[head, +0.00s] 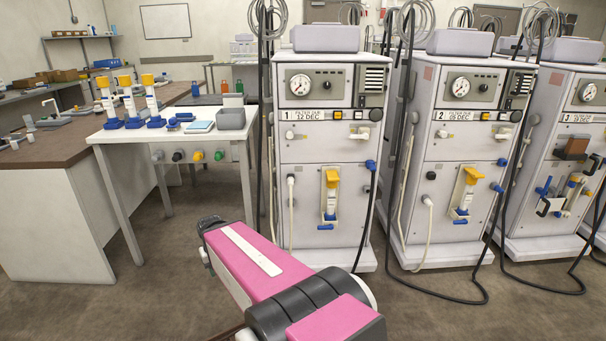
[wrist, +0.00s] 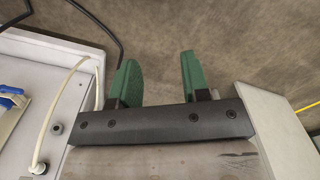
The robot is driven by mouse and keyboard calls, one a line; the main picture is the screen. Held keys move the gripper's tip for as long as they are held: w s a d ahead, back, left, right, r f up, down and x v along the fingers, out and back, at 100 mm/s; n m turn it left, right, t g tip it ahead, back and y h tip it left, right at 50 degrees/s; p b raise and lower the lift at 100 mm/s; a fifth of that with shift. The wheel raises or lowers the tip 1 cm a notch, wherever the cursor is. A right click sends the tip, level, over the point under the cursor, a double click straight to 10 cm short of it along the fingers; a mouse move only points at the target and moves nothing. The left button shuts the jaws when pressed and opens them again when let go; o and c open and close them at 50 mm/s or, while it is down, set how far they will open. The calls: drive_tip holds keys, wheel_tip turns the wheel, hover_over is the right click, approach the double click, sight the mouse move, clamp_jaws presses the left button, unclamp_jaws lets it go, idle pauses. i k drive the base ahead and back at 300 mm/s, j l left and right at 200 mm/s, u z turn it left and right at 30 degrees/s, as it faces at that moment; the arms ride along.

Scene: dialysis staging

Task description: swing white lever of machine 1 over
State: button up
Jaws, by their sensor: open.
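Machine 1 (head: 323,150) is a pale grey cabinet left of the other machines, with a gauge and a "1" label. A small white lever-like part (head: 362,132) sits on its front, below the right end of the label strip. It is too small to tell which way it points. My gripper (wrist: 158,58) shows in the wrist view, with two green fingers apart and nothing between them. In the wrist view, a pale panel (wrist: 68,115) with a white hose lies left of the fingers; the lever cannot be made out there.
Machine 2 (head: 455,165) and machine 3 (head: 565,170) stand to the right, with black hoses on the floor. A white table (head: 170,135) with blue-based bottles and a grey bin (head: 231,119) stands left of machine 1. Floor in front of the machines is mostly clear.

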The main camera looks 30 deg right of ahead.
sight(365, 135)
drive_tip(key=l+z, duration=0.2)
drive_tip(key=l, duration=0.2)
drive_tip(key=i+l+z, duration=0.2)
drive_tip(key=l, duration=0.2)
drive_tip(key=i+l+z, duration=0.1)
drive_tip(key=l+z, duration=0.15)
drive_tip(key=i+l+z, duration=0.2)
drive_tip(key=l, duration=0.3)
drive_tip(key=i+l+z, duration=0.2)
drive_tip(key=l, duration=0.15)
drive_tip(key=k, duration=0.1)
